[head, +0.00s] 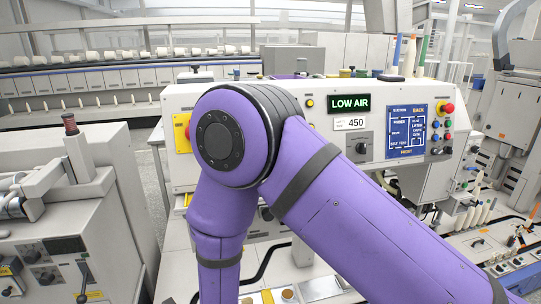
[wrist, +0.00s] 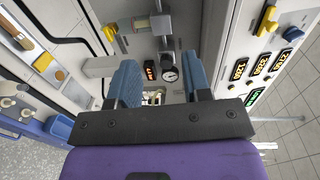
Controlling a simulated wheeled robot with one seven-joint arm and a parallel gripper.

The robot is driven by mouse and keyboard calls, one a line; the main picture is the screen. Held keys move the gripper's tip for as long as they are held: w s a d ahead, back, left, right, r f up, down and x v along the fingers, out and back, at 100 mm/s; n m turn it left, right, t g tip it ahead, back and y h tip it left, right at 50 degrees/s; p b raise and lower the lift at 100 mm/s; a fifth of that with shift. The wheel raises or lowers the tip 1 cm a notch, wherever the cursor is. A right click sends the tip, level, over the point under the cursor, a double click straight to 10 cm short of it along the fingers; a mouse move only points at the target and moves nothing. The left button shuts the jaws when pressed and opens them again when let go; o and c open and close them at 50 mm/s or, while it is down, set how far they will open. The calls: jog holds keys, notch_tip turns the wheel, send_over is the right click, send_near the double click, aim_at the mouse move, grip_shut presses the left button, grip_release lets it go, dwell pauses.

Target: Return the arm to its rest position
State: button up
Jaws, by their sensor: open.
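My purple arm (head: 345,205) fills the middle of the head view, its elbow raised in front of the white machine. My gripper is out of sight in the head view. In the wrist view my gripper (wrist: 162,85) shows two blue ribbed fingers set well apart on a dark bar. It is open, and nothing sits between the fingers. Behind the gap are a round gauge (wrist: 169,74) and a small lit display (wrist: 150,70), both apart from the fingers as far as I can tell.
A grey machine (head: 75,225) stands at the left. In the wrist view, lit displays (wrist: 261,65) line a panel on the right, and a blue bin (wrist: 60,127) is at lower left.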

jog(key=w+d+r+n+g, duration=0.1)
jog(key=w+d+r+n, duration=0.2)
jog(key=r, duration=0.4)
jog(key=w+d+r+g, duration=0.2)
jog(key=w+d+r, duration=0.1)
jog(key=w+r, duration=0.3)
jog(key=d+r+n+g, duration=0.3)
jog(key=d+r+n, duration=0.1)
jog(key=d+r, duration=0.85)
jog(key=s+d+r+n+g+h, duration=0.2)
jog(key=s+d+r+n, duration=0.2)
jog(key=s+d, duration=0.9)
jog(key=s+d+r+n+g+h, duration=0.2)
jog(key=s+d+r+n+g, duration=0.1)
jog(key=s+d, duration=0.9)
notch_tip(320, 180, up, 2)
jog(key=shift+s+d+r+n, duration=0.3)
jog(key=shift+s+n, duration=0.2)
jog(key=shift+s, duration=0.4)
dwell(1.9)
